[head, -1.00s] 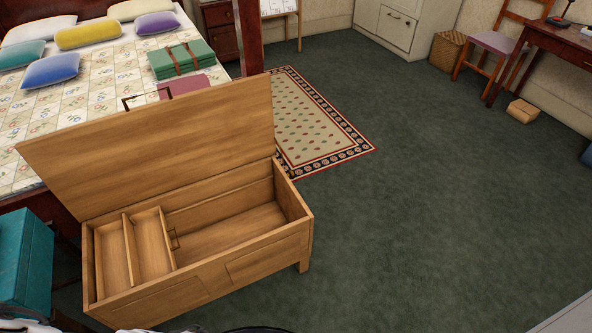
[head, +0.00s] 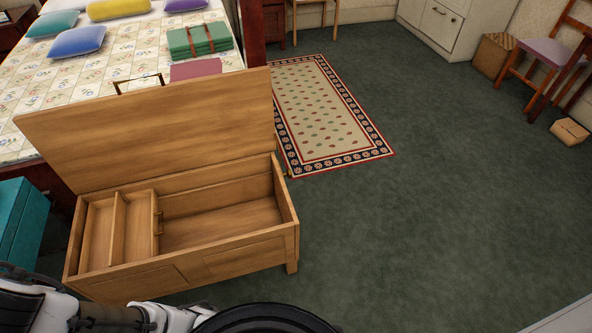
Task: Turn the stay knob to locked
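A wooden chest (head: 245,262) stands with its lid (head: 160,130) raised and leaning back toward the bed. A tiny brass-coloured piece (head: 287,175) shows at the back right corner of the chest. It may be the stay knob, but it is too small to tell its shape or setting. Parts of my own arm cross the bottom left, in front of the chest. My gripper's fingers are not in view.
Inside the chest, a divided tray (head: 117,228) sits at the left and the right side is empty. A teal box (head: 18,222) stands left of the chest. A bed (head: 30,140) and patterned rug (head: 320,110) lie behind it. The green carpet (head: 430,190) to the right is clear.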

